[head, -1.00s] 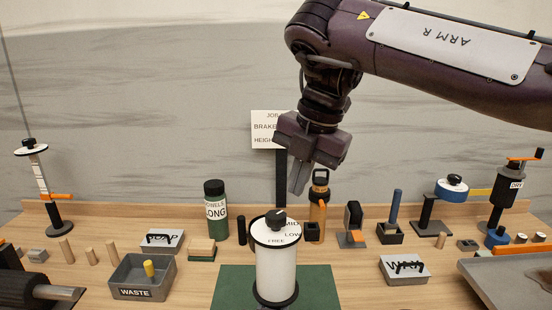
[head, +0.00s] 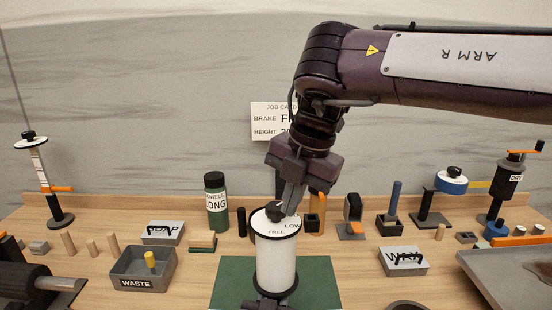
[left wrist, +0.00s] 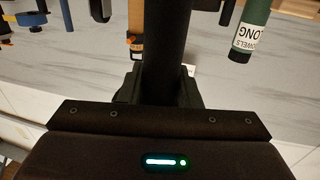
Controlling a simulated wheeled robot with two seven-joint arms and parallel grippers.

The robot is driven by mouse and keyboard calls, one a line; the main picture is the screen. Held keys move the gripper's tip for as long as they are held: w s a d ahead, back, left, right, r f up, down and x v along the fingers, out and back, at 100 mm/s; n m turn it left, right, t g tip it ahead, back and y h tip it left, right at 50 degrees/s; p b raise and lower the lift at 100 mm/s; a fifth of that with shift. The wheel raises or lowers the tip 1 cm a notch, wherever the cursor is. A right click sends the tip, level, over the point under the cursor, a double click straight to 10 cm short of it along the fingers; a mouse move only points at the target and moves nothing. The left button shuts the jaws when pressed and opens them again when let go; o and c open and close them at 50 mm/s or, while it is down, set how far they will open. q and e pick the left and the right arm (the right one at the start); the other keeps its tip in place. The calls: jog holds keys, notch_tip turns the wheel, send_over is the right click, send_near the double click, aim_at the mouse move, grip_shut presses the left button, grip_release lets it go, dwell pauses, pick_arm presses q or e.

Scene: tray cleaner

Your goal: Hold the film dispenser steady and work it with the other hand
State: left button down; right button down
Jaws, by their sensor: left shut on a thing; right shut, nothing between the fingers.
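The film dispenser (head: 276,262) is a white upright drum with black rims, standing on a green mat (head: 318,285). Its top dial reads LOW and FREE and carries a black knob (head: 272,212). My right gripper (head: 289,210) is shut and empty, pointing down with its tips at the knob's right side. I cannot tell whether they touch it. In the left wrist view my left gripper (left wrist: 165,95) is shut around a dark post (left wrist: 168,40), apparently the dispenser's handle. In the head view only a dark shape shows at the dispenser's foot, so the grip itself is hidden.
A grey WASTE bin (head: 128,266) stands left. A grey WRAP box (head: 404,268) is right, near a grey tray (head: 500,275).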

jog(key=shift+f, duration=0.65)
jog(key=shift+w+a, duration=0.25)
jog(key=shift+w, duration=0.15)
dwell(0.4)
jog(key=shift+w+d, duration=0.3)
jog(key=shift+w, duration=0.1)
jog(key=shift+w+d, duration=0.2)
jog(key=shift+w, duration=0.2)
jog(key=shift+w, duration=0.25)
jog(key=shift+s, duration=0.15)
dwell(0.4)
